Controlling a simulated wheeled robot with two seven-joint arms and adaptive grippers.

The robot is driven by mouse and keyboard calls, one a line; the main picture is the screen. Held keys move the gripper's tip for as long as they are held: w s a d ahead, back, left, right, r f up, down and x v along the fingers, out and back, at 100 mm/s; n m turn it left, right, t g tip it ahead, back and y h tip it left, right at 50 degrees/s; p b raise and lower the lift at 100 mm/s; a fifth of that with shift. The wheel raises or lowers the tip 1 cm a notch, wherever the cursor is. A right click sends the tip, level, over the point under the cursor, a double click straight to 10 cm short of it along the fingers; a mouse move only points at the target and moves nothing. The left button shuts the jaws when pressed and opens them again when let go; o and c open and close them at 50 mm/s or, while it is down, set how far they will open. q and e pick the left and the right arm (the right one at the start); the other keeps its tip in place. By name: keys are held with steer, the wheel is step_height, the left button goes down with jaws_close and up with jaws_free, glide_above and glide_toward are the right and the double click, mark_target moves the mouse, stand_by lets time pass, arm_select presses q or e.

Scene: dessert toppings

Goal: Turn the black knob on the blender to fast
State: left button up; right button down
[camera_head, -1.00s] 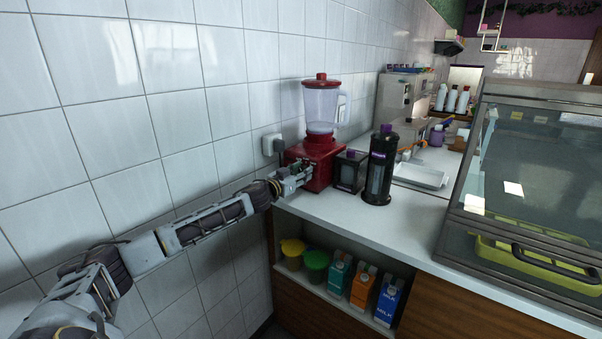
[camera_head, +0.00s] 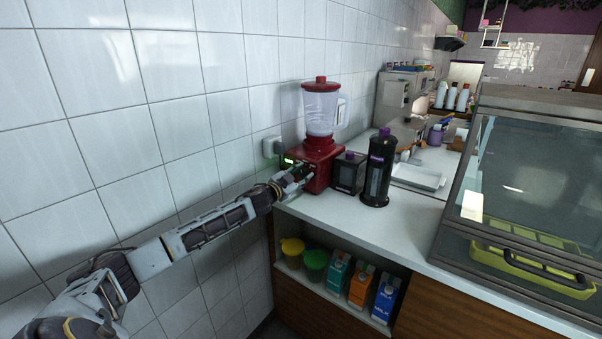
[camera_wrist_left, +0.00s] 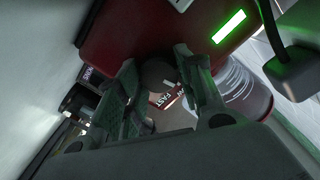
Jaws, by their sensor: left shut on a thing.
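The red blender (camera_head: 320,160) stands on the counter against the tiled wall, with a clear jug (camera_head: 321,108) and red lid on top. My left gripper (camera_head: 300,176) is at its front face. In the left wrist view the fingers (camera_wrist_left: 160,78) are shut on the dark round knob (camera_wrist_left: 157,74), one on each side. A "FAST" label (camera_wrist_left: 161,99) shows beside the knob; part of the dial is hidden by the fingers. A lit green display (camera_wrist_left: 229,27) is on the blender face, and a green glow also shows in the head view. My right gripper is out of view.
A small black box-shaped container (camera_head: 349,173) and a tall black dispenser (camera_head: 378,168) stand close to the blender's right. A wall socket with a plug (camera_head: 271,146) is at its left. Cartons (camera_head: 361,286) and tubs sit on the shelf below. A glass case is at right.

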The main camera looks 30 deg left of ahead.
arm_select(q)
steer(key=m+p, duration=0.3)
steer(key=m, duration=0.3)
steer(key=shift+f+m+p, duration=0.1)
steer(key=shift+m+p, duration=0.25)
steer(key=shift+m, duration=0.75)
steer(key=shift+d+f+m+p, duration=0.1)
steer(key=shift+m+p, duration=0.2)
steer(key=shift+m, duration=0.9)
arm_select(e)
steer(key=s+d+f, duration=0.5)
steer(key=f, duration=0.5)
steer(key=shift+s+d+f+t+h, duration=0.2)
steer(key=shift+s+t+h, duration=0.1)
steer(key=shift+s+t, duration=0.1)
arm_select(q)
steer(key=o, duration=1)
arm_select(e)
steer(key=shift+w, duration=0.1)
arm_select(q)
steer(key=shift+s, duration=0.1)
